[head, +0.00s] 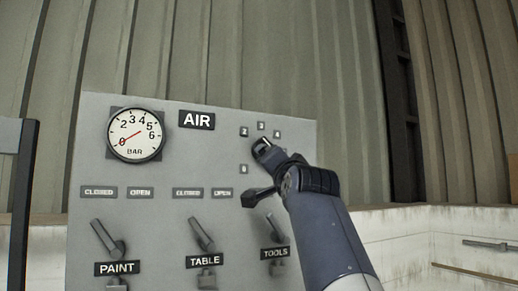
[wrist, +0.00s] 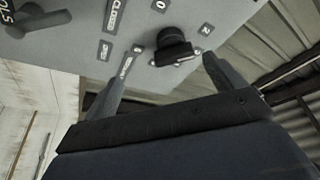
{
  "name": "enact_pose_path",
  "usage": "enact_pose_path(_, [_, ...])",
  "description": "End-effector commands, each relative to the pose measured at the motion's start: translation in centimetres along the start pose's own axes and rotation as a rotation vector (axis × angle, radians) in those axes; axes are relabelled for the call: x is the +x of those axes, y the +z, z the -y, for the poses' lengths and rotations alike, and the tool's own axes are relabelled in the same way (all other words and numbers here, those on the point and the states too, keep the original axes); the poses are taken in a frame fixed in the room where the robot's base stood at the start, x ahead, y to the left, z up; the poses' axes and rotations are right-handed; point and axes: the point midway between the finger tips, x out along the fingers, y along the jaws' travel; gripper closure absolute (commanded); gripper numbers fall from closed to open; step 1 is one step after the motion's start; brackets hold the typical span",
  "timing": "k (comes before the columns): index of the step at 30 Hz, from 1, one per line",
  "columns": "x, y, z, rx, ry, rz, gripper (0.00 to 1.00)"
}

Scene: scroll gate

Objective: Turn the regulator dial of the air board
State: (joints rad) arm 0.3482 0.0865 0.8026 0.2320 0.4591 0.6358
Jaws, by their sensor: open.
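The regulator dial is a black knob (wrist: 172,45) on the grey air board (head: 155,215), with number plates around it. In the head view the dial (head: 262,146) shows a pale mark near its top and is partly covered by my arm. My gripper (wrist: 166,66) is open. In the wrist view its two fingers point at the board, with the dial between and just beyond their tips; I cannot tell whether either finger touches it. The round gauge (head: 136,134) at the board's upper left has its red needle near 0.
Three grey levers stand low on the board: PAINT (head: 107,238), TABLE (head: 202,234) and TOOLS (head: 277,228), the last close to my arm. CLOSED and OPEN plates sit above them. A dark post (head: 22,200) stands at left. A corrugated wall (head: 230,60) is behind.

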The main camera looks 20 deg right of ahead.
Motion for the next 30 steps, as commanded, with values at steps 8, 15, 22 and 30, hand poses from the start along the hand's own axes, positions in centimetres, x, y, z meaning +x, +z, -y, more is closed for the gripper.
enact_pose_path(8, [1.4,-2.2,1.7,0.004,-0.026,-0.035,0.10])
enact_pose_path(15, [5.7,-2.4,2.0,0.003,-0.025,-0.032,0.10])
enact_pose_path(22, [9.2,-2.5,2.1,0.004,-0.027,-0.034,0.10])
enact_pose_path(30, [10.8,-2.3,1.9,0.003,-0.027,-0.034,0.10])
